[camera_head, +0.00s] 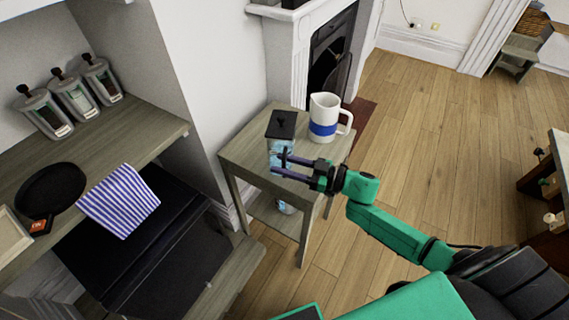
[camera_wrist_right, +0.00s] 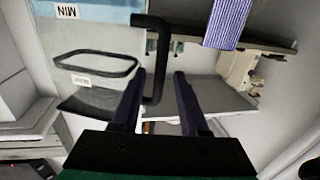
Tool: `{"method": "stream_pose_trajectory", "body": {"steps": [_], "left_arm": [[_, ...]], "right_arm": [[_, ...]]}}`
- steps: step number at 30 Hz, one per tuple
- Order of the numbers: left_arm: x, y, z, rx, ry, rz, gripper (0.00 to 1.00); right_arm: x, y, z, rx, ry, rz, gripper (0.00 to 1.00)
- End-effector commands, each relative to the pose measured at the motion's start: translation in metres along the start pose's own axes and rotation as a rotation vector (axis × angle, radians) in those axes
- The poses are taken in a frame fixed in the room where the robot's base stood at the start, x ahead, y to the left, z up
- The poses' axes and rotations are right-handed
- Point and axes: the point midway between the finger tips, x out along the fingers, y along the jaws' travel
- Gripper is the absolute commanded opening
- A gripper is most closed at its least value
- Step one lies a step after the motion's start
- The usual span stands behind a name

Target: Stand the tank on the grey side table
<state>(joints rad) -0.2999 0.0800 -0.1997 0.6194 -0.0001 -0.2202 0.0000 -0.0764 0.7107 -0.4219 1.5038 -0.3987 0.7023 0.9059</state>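The tank (camera_head: 275,150) is a clear bluish container with a black lid. In the head view it stands upright, apparently on the grey side table (camera_head: 240,160). In the right wrist view the tank (camera_wrist_right: 90,22) fills the upper left, with a MIN label and a black side handle (camera_wrist_right: 160,60). My right gripper (camera_head: 280,164) is at the tank's near side. Its fingers are apart, and the handle shows between them in the right wrist view (camera_wrist_right: 160,75); I cannot tell whether they touch it. The fingers partly hide the tank's lower part. My left gripper is not in view.
A white jug with a blue band (camera_head: 323,115) stands beside the tank. On the left, a shelf (camera_head: 110,130) holds several lidded jars (camera_head: 75,95), a black pan (camera_head: 52,188) and a striped cloth (camera_head: 118,200). A fireplace (camera_head: 330,50) is behind.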

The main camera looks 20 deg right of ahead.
Motion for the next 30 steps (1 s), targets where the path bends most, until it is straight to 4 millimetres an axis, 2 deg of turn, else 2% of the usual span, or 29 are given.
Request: {"method": "stream_pose_trajectory", "body": {"steps": [5,8,14,21,25,30], "left_arm": [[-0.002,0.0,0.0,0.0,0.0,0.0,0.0],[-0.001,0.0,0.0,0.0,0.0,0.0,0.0],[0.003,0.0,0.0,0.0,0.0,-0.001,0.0],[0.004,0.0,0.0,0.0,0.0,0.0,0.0],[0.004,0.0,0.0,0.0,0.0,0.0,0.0],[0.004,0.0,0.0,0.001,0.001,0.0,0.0]], "right_arm": [[0.0,0.001,-0.003,-0.001,0.0,0.001,0.44],[-0.008,0.001,-0.002,0.0,-0.002,0.002,0.44],[-0.046,0.0,0.0,0.001,-0.006,0.001,0.44],[-0.103,0.0,-0.001,0.001,-0.005,0.001,0.44],[-0.118,0.0,-0.002,0.001,-0.001,0.001,0.44],[-0.121,0.0,-0.003,-0.001,0.001,0.0,0.44]]}}
